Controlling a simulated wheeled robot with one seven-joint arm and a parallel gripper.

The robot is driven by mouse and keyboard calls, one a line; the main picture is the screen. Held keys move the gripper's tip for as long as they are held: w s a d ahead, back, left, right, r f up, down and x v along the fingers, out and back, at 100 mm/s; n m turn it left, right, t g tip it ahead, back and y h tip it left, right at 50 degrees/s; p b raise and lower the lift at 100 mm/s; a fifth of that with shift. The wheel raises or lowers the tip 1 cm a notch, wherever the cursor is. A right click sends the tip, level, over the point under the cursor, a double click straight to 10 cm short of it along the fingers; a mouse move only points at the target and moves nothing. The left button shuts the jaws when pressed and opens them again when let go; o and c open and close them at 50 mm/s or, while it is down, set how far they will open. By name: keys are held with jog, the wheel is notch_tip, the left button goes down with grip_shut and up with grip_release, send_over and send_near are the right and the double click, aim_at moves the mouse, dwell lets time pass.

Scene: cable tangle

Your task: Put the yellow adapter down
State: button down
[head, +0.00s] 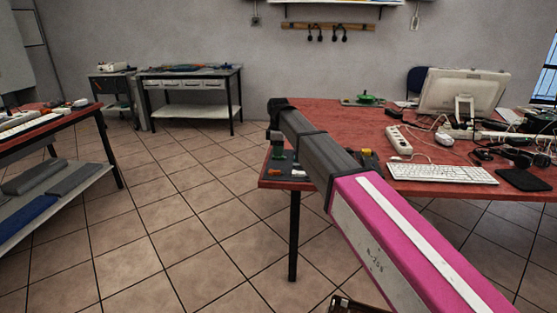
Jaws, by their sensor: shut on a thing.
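My arm reaches from the lower right to the near left corner of the red table (330,115). My gripper (277,148) points down at its far end, over or near that corner. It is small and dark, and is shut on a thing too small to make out. A small green piece (280,156) shows just below it; I cannot tell whether they touch. A small yellow thing (367,152) with black beside it shows just right of my arm, partly hidden by it. I cannot tell whether it is the yellow adapter.
A dark patch (287,171) with small pieces lies at the table corner. A white power strip (398,140), keyboard (440,174), monitor (463,92), cables and a black pad (524,180) crowd the right. A bench (40,125) stands left. The tiled floor between is clear.

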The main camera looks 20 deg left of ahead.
jog(key=shift+f, duration=2)
jog(key=c, duration=1)
grip_release()
jog(key=shift+f, duration=0.1)
notch_tip(320, 180, up, 12)
jog(key=shift+r, duration=0.15)
